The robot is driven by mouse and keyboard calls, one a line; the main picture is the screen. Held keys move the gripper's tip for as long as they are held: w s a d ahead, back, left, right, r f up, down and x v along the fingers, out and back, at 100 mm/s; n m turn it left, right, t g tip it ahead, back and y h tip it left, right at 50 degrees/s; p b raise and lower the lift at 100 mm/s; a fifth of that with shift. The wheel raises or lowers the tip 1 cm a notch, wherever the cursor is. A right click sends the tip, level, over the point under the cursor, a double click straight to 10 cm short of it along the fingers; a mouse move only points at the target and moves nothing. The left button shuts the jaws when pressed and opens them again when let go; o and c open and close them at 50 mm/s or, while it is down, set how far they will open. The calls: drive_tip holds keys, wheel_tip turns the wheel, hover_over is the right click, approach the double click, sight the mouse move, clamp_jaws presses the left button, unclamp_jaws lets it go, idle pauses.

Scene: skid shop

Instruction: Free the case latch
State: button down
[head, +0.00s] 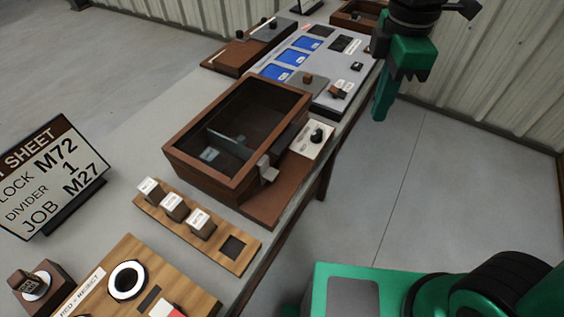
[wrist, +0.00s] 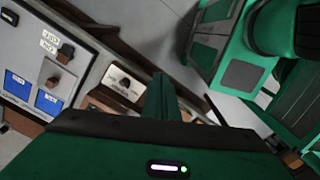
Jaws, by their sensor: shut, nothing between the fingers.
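The case (head: 180,160) is a brown wooden box with a dark glass top on the bench. A grey latch (head: 267,170) sits at its near right side, against the front wall. Inside, through the glass, a divider and a small pale bluish item show dimly. My gripper (head: 381,108) is green, shut and empty, and hangs at the upper right, past the bench's right edge and well apart from the case. In the wrist view the gripper's green finger (wrist: 163,98) points up the picture. I cannot make out the latch there.
A white plate with a black knob (head: 317,136) sits right of the case; it also shows in the wrist view (wrist: 124,84). A wooden strip with white-topped blocks (head: 172,206) lies in front. A grey panel with blue screens (head: 292,57) stands behind. A sign (head: 50,180) stands left.

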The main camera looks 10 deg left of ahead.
drive_tip(key=s+a+n, duration=0.2)
drive_tip(key=a+n, duration=0.4)
drive_tip(key=a, duration=0.4)
drive_tip(key=r+n, duration=0.1)
drive_tip(key=n, duration=0.5)
hover_over(274, 176)
drive_tip(key=shift+r, duration=0.1)
wheel_tip(274, 176, down, 14)
